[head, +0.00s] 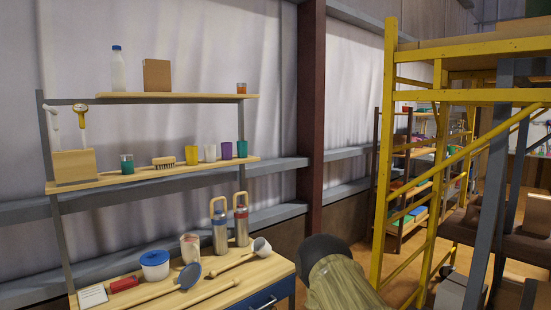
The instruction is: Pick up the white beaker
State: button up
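The white beaker (210,153) stands upright on the lower wall shelf (130,178) in the head view. It is in a row, between a yellow beaker (191,155) on its left and a purple beaker (227,151) on its right. A teal beaker (242,149) stands at the right end of the row. Nothing hides the white beaker's front. My gripper is not seen in this view.
A brush (164,163) and a green-filled glass (127,164) share the shelf. The upper shelf (180,96) hangs above. The workbench below holds two flasks (220,230), a blue-lidded tub (155,265) and long-handled tools. Yellow scaffolding (385,150) stands right.

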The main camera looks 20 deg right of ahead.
aim_at(209, 149)
jog(key=z, duration=1.2)
jog(key=i, duration=1.25)
jog(key=u, duration=0.65)
jog(key=i, duration=0.7)
jog(key=u, duration=0.85)
